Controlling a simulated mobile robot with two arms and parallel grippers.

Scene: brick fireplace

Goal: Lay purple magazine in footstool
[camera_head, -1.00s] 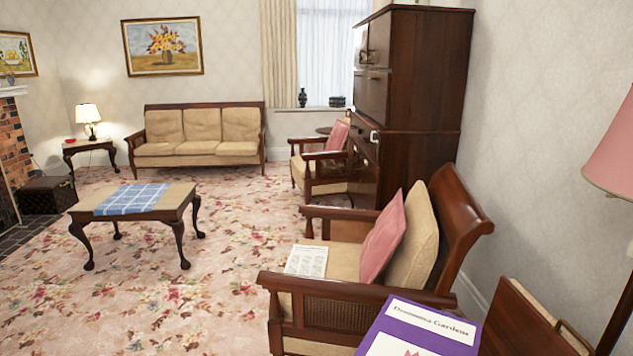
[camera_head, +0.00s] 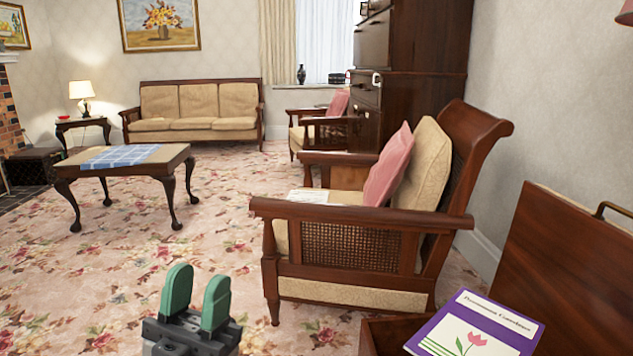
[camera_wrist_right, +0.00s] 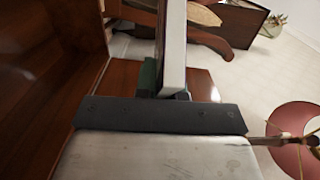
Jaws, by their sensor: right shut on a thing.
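The purple magazine (camera_head: 475,325), with a white title band and a pink tulip on its cover, shows at the lower right of the head view. It is in front of the raised lid and overlaps the open wooden box (camera_head: 385,335), which may be the footstool. In the right wrist view my right gripper (camera_wrist_right: 163,80) is shut on the magazine, seen edge-on as a pale strip (camera_wrist_right: 174,45).
The wooden lid (camera_head: 565,275) stands up at the right by the wall. An armchair (camera_head: 360,245) with a pink cushion is just beyond the box. A coffee table (camera_head: 125,160) with a blue cloth stands at the left. Flowered carpet (camera_head: 110,290) is clear between them.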

